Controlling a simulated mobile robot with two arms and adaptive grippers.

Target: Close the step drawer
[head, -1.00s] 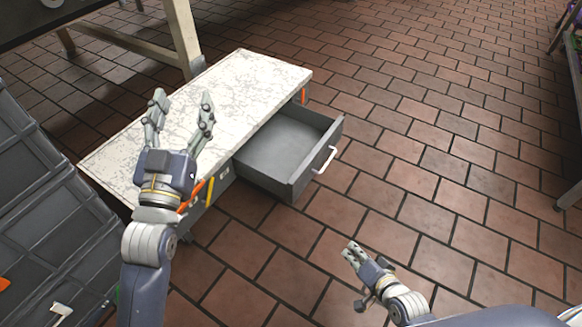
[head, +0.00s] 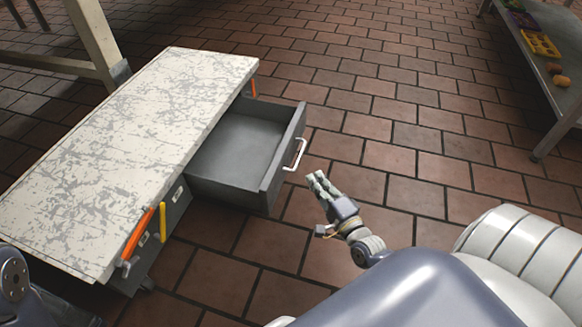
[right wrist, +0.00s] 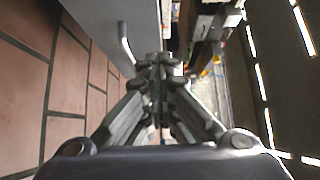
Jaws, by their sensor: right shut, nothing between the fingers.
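The step (head: 120,140) is a low unit with a scratched white top, at the left of the head view. Its grey drawer (head: 240,142) is pulled out toward the right and looks empty. The drawer's pale handle (head: 297,155) is on its front. My right gripper (head: 317,182) is shut and empty, just below and to the right of the handle, apparently apart from it. In the right wrist view, the shut fingers (right wrist: 160,72) are beside the handle (right wrist: 125,48). My left gripper is out of view; only part of my left arm shows at the lower left edge.
Orange and yellow-handled tools (head: 140,234) hang on the step's near side. A table leg (head: 96,42) stands behind the step. A shelf (head: 545,75) with coloured items is at the upper right. The brick floor (head: 400,130) right of the drawer is clear.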

